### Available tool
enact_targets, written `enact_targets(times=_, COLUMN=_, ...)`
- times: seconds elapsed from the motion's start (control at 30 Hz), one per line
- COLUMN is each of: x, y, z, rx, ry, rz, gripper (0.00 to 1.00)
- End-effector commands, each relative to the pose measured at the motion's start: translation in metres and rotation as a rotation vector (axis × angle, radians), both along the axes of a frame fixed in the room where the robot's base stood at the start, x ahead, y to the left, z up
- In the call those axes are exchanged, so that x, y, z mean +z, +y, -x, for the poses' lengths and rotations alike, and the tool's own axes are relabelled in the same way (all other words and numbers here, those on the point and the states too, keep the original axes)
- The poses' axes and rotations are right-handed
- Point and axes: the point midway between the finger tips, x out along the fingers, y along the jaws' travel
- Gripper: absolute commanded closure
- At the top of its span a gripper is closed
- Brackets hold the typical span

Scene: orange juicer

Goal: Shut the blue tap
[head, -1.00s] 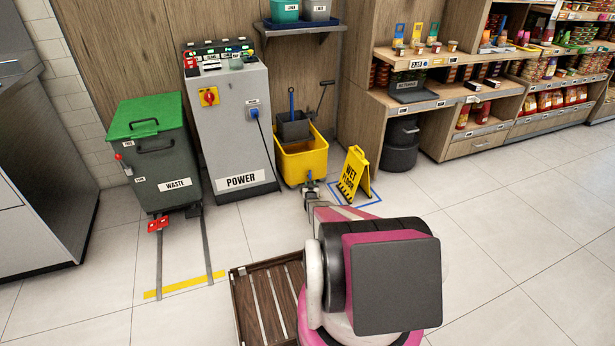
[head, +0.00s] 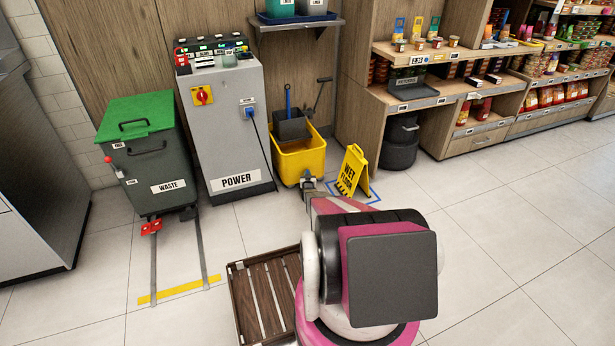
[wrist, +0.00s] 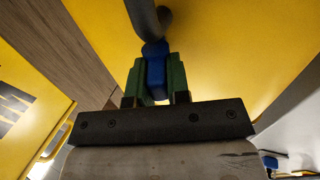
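The blue tap (wrist: 155,70) shows in the wrist view as a blue piece below a curved grey pipe, against a yellow surface. My gripper (wrist: 156,78) has its two green fingers on either side of the blue piece, and they look closed against it. In the head view my gripper (head: 308,184) is low in front of the yellow mop bucket (head: 298,163). The tap cannot be made out there; my gripper and arm cover that spot.
A yellow wet-floor sign (head: 351,171) stands just right of my gripper. The grey power cabinet (head: 228,130) and green-lidded waste bin (head: 152,160) are to the left. A slatted wooden crate (head: 237,303) lies beside my arm. Floor to the right is clear.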

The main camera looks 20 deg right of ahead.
Motion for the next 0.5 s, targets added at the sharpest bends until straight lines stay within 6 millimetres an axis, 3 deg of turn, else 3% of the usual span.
enact_targets(times=0.5, x=0.0, y=0.003, z=-0.0011, rx=-0.076, ry=-0.001, rz=-0.001, gripper=1.0)
